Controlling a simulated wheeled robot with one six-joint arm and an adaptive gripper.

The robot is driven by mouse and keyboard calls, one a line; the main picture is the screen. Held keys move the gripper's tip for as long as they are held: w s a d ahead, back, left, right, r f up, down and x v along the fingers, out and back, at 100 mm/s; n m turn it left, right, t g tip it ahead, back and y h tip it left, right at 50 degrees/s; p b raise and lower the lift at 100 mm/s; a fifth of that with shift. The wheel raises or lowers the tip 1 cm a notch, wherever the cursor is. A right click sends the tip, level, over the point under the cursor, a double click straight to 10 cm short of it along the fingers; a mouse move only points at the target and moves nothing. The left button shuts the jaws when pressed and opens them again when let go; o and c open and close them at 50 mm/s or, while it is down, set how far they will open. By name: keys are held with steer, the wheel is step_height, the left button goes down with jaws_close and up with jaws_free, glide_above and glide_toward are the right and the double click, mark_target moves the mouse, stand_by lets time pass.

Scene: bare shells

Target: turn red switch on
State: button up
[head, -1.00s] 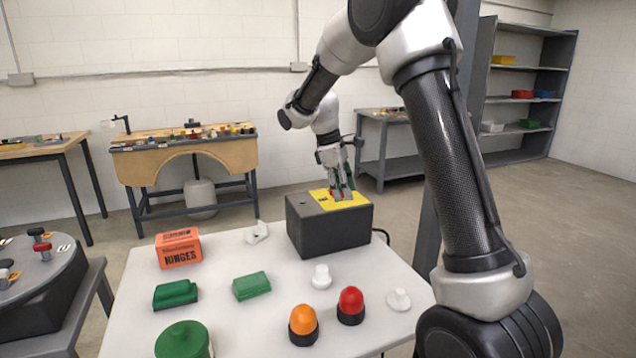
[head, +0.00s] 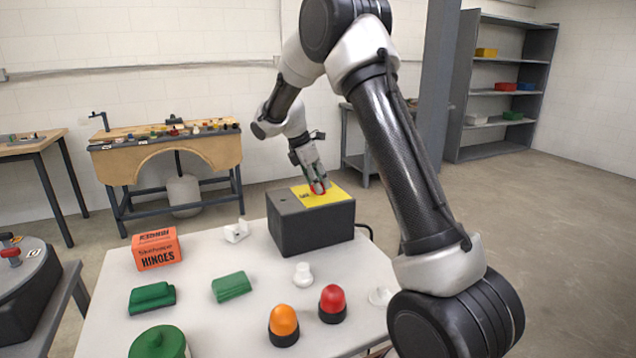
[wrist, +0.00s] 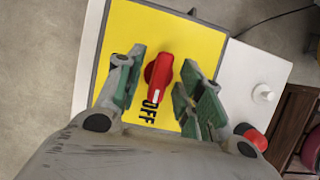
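The red switch (wrist: 160,74) is a knob on a yellow plate (wrist: 122,38), and its white-marked end points at the printed word OFF. In the head view the yellow plate (head: 336,196) lies on top of a dark grey box (head: 290,230), and a little of the red switch (head: 319,191) shows under the fingers. My gripper (wrist: 158,86) is open, with one green-padded finger on each side of the switch. Gaps show between the pads and the knob. In the head view my gripper (head: 317,186) reaches down to the plate at a slant.
The box stands at the back of a white table (head: 230,305). In front are an orange hinges box (head: 157,250), green blocks (head: 232,287), an orange dome (head: 284,322), a red dome (head: 332,302) and white pieces (head: 303,273). A dark round-topped stand (head: 25,270) is at left.

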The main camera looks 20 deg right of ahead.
steer(key=shift+f, duration=0.2)
jaws_close()
stand_by(0.3)
steer(key=m+g, duration=0.1)
steer(key=m, duration=0.3)
steer(key=shift+w+d+m+g, duration=0.1)
steer(key=shift+m+g, duration=0.2)
steer(key=shift+g, duration=0.1)
steer(key=m, duration=0.2)
steer(key=m+g+y, duration=0.1)
steer(key=m, duration=0.1)
steer(key=shift+d+m+g, duration=0.1)
steer(key=shift+m+g, duration=0.2)
steer(key=m+g+y, duration=0.1)
steer(key=m+y, duration=0.1)
steer(key=m, duration=0.2)
steer(key=shift+f+m, duration=0.1)
steer(key=shift+m, duration=0.2)
steer(key=shift+d+m+y, duration=0.15)
steer(key=shift+m+y, duration=0.75)
steer(key=shift+m, duration=1.4)
